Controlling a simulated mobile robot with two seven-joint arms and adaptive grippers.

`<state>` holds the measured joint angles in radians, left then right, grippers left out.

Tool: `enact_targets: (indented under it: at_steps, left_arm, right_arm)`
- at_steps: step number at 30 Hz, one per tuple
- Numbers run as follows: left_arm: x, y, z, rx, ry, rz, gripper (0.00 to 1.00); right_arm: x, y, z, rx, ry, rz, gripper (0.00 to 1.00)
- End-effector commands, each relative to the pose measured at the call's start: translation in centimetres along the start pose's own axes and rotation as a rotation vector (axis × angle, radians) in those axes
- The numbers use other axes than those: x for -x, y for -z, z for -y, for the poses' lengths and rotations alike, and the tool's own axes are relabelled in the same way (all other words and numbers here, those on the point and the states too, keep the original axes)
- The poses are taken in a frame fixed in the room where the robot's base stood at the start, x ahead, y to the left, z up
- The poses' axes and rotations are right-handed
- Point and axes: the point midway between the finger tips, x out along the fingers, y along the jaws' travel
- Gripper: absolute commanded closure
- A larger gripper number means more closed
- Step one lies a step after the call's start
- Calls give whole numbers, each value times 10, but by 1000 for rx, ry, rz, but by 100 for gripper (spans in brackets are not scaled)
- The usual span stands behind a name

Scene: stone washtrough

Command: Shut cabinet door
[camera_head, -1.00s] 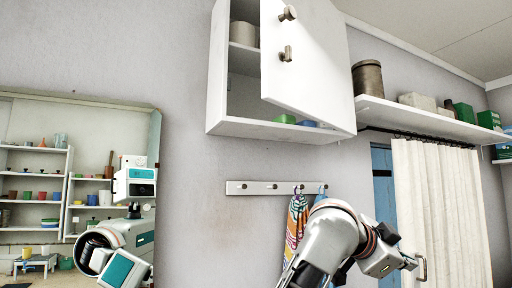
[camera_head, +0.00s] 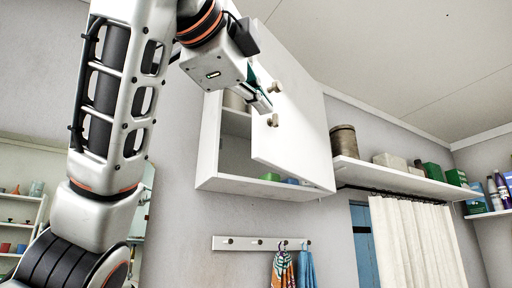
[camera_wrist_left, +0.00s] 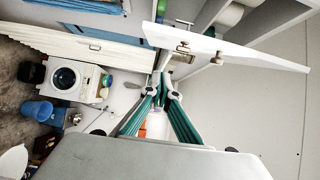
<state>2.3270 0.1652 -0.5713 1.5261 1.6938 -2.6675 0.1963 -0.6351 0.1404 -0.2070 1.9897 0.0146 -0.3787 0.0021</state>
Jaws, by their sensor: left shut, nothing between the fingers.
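The white wall cabinet (camera_head: 208,140) hangs high on the wall, its door (camera_head: 300,120) standing open and showing the shelf inside. The door carries two knobs, an upper one (camera_head: 274,88) and a lower one (camera_head: 272,120). My left gripper (camera_head: 264,104) is raised from the left, at the door's free edge close to the knobs. In the left wrist view its green fingers (camera_wrist_left: 163,92) are shut and empty, with the door (camera_wrist_left: 245,55) just beyond them. Whether they touch the door is unclear. My right gripper is out of view.
A wall shelf (camera_head: 405,180) with a metal can (camera_head: 343,141) and boxes runs right of the cabinet. A peg rail with towels (camera_head: 283,270) hangs below. A green item (camera_head: 270,177) sits inside the cabinet. A washing machine (camera_wrist_left: 70,80) stands far below.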

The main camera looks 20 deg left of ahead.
Motion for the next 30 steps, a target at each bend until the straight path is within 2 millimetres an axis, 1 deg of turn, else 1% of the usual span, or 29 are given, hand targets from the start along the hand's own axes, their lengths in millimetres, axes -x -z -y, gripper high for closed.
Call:
enact_targets:
  at_steps: [1, 4, 8, 14, 18, 21, 24, 30]
  left_arm:
    - [1, 0, 1, -4, 2, 2, 100]
    - [-4, 0, 3, -5, 2, 1, 100]
    - [-18, 1, 4, -4, 2, 0, 100]
    - [-51, 0, 5, -2, 1, 2, 100]
    - [-80, -1, 5, -2, 1, 3, 100]
    - [-99, -1, 5, -2, 1, 2, 100]
    - [-102, -18, 4, -1, 4, 4, 100]
    - [-107, -35, 2, -2, 3, 2, 100]
  right_arm:
    - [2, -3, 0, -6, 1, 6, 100]
    - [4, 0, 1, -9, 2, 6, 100]
    - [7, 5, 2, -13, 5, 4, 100]
    - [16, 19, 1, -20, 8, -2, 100]
    - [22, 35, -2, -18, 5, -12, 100]
    - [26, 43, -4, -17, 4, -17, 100]
    - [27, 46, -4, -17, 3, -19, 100]
    - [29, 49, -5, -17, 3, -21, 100]
